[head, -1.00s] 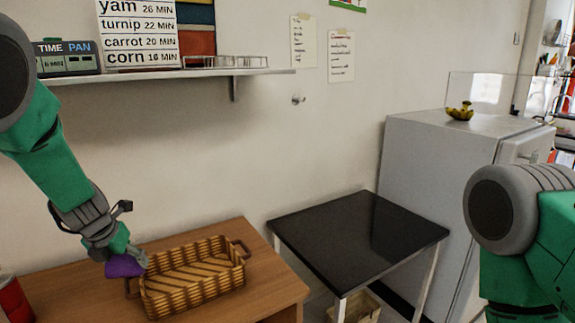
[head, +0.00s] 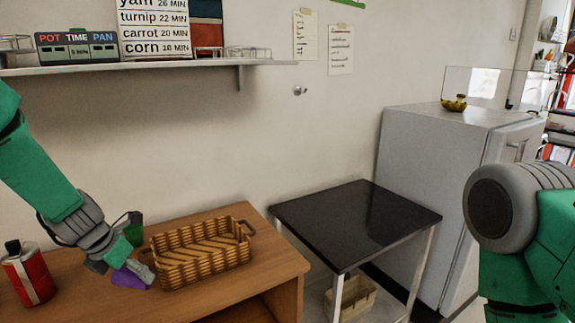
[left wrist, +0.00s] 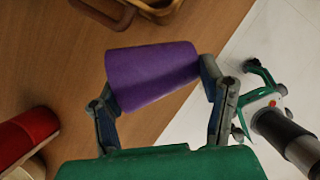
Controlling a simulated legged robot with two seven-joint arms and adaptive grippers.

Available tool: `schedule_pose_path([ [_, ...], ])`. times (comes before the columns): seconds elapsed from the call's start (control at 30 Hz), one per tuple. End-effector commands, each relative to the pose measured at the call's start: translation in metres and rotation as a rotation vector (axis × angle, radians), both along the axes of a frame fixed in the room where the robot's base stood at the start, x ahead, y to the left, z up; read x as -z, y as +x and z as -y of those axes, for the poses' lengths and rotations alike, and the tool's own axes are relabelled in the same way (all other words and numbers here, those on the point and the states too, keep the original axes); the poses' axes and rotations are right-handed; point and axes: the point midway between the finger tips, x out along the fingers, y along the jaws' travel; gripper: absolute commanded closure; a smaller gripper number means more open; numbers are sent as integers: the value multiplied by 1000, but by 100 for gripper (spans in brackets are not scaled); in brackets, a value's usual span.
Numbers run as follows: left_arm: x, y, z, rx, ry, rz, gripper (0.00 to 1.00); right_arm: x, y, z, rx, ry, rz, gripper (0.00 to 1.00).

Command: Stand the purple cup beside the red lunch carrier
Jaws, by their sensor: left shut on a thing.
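The purple cup (head: 131,276) is in my left gripper (head: 124,268), near the left end of the wicker basket. In the left wrist view the purple cup (left wrist: 152,75) lies between the two fingers of my left gripper (left wrist: 160,95), which touch its sides. The red lunch carrier (head: 29,275) stands upright on the wooden table at the far left, with a dark top. Part of it shows at the left edge of the left wrist view (left wrist: 25,138). A gap of bare table lies between cup and carrier. My right gripper is out of view.
The wicker basket (head: 205,268) sits on the wooden table (head: 235,285), right of the cup. A wall shelf (head: 150,67) hangs above. A black-topped table (head: 355,222) and a fridge (head: 440,190) stand to the right.

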Motion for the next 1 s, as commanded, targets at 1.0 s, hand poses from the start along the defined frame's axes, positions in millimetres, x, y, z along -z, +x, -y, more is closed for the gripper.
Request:
schedule_pose_path([
  [1.0, 98, -196, 118, 2750, -12, 8, 72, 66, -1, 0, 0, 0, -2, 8],
])
